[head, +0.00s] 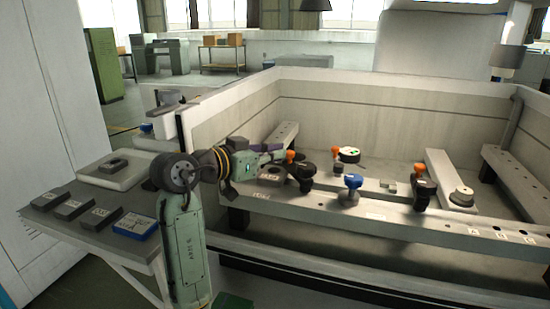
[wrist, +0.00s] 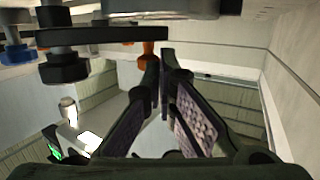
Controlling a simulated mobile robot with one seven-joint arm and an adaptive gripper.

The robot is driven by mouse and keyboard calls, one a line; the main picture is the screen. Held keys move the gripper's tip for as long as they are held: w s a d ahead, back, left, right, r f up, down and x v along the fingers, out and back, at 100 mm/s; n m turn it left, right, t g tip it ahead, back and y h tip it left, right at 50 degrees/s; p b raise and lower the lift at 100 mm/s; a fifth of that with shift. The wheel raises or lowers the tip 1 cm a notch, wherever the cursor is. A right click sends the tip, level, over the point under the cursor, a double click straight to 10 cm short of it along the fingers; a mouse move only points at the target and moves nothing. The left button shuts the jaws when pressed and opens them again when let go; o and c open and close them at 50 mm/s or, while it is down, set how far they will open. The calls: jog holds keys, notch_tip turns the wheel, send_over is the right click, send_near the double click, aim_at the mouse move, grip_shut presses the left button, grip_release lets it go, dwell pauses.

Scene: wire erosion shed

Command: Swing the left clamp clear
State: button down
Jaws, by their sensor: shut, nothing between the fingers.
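The left clamp (head: 302,171) is a dark clamp with a black knob and an orange tip (head: 290,154), standing on the front rail. In the wrist view the clamp's dark bar (wrist: 100,40) runs across the upper left, and its orange tip (wrist: 148,54) is at the bar's right end. My gripper (head: 282,152) reaches in from the left, beside the clamp. In the wrist view my fingers (wrist: 164,62) are shut with nothing between them. Their tips are right beside the orange tip; I cannot tell whether they touch it.
A blue knob (head: 352,181) stands mid-rail, and another dark clamp (head: 424,187) with an orange tip is farther right. The pale tank wall (head: 230,108) rises behind my arm. A grey side table (head: 75,232) with several blocks is at left.

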jog(key=shift+w+d, duration=0.45)
jog(key=shift+w, duration=0.15)
dwell(0.4)
jog(key=v, duration=1.1)
jog(key=w+d+f+n+t+y+b, duration=0.1)
jog(key=w+d+n, duration=0.5)
jog(key=n, duration=1.2)
jog(key=shift+w+d+t+b, duration=0.25)
jog(key=shift+w+t+b, duration=0.05)
jog(key=shift+w, duration=0.45)
